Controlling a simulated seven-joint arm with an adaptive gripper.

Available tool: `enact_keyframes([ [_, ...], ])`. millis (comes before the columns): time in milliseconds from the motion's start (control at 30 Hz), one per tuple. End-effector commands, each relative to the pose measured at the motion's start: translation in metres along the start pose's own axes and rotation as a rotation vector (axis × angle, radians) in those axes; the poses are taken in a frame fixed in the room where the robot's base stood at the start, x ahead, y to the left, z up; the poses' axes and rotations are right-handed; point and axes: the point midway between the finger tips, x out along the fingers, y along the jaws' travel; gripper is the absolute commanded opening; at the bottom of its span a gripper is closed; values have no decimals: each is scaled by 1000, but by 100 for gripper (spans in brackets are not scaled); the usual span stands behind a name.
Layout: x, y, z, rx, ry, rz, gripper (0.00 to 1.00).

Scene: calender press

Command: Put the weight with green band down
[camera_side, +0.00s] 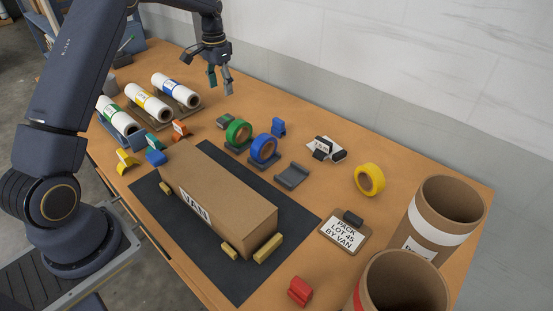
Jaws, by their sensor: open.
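My gripper (219,88) hangs at the back of the table, above the wood, with its fingers apart and nothing between them. The block looks apart from the fingers.
White rolls (151,103) lie on cradles at left. A green tape roll (238,132), blue tape roll (264,148) and empty grey holder (292,175) stand mid-table. A carton (220,190) sits on a dark mat (240,286). Tall tubes (440,215) stand at right.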

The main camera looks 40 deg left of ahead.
Motion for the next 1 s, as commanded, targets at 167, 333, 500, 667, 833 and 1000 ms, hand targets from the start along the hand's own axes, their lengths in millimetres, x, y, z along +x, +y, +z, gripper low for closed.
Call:
enact_keyframes([
  [167, -37, 20, 8, 5, 34, -14, 64],
  [333, -109, 78, 50, 10, 132, -44, 64],
  [500, -159, 140, 126, 9, 254, -55, 64],
  [667, -168, 181, 204, 7, 367, -42, 64],
  [833, -152, 203, 263, 4, 454, -17, 64],
  [1000, -138, 210, 287, 1, 491, -1, 64],
])
